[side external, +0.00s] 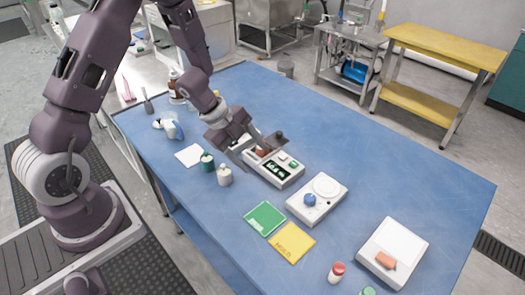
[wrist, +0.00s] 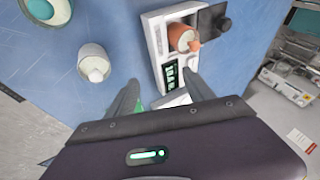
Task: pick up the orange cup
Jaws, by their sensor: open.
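The orange cup (wrist: 182,38) sits on a white boxy machine (wrist: 157,50), beside a dark block with a round part (wrist: 212,20). In the side view only a reddish bit of the cup (side external: 261,152) shows on the machine (side external: 285,178), close to my gripper (side external: 243,143), which partly hides it. In the wrist view my gripper (wrist: 162,76) has its two fingers apart with nothing held between them. The cup is beyond the fingertips, toward the right finger's side, and looks apart from them. The machine has a green-lit panel.
A teal-lidded jar (side external: 207,161) and a white jar (side external: 224,176) stand left of the machine. A white device with a blue knob (side external: 310,200), green card (side external: 265,218), yellow card (side external: 292,242) and white scale (side external: 398,246) lie nearer. The blue table's right side (side external: 400,165) is clear.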

